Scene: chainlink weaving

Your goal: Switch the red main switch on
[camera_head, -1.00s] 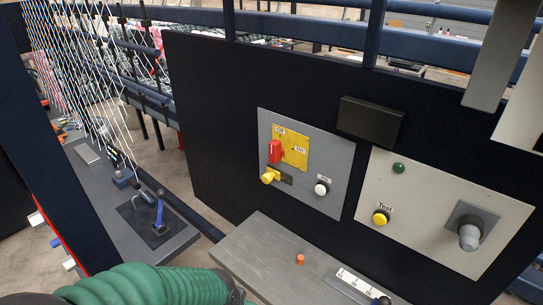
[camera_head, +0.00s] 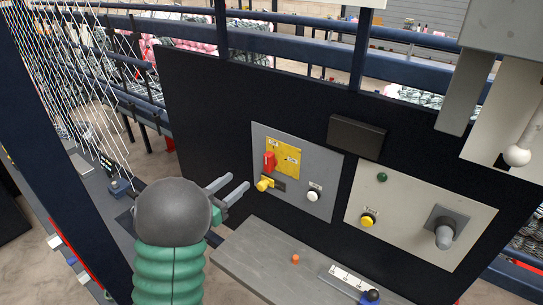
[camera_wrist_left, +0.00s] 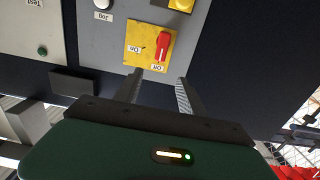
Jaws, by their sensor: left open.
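The red main switch (camera_head: 269,162) is a knob on a yellow plate (camera_head: 286,151) marked Off and On, on a grey panel. It stands nearly upright, in line with the Off label. My left gripper (camera_head: 238,184) is open and empty, to the left of the switch and apart from it. In the left wrist view the picture is upside down; the red switch (camera_wrist_left: 163,46) shows just beyond the two open fingertips (camera_wrist_left: 160,77), between their lines. My right gripper is not in view.
A yellow knob (camera_head: 264,184) sits just below the switch, and a white button (camera_head: 313,196) to its right. A light panel (camera_head: 410,228) is farther right. A grey ledge (camera_head: 255,262) juts out below the panels. A dark box (camera_head: 356,137) is fixed above.

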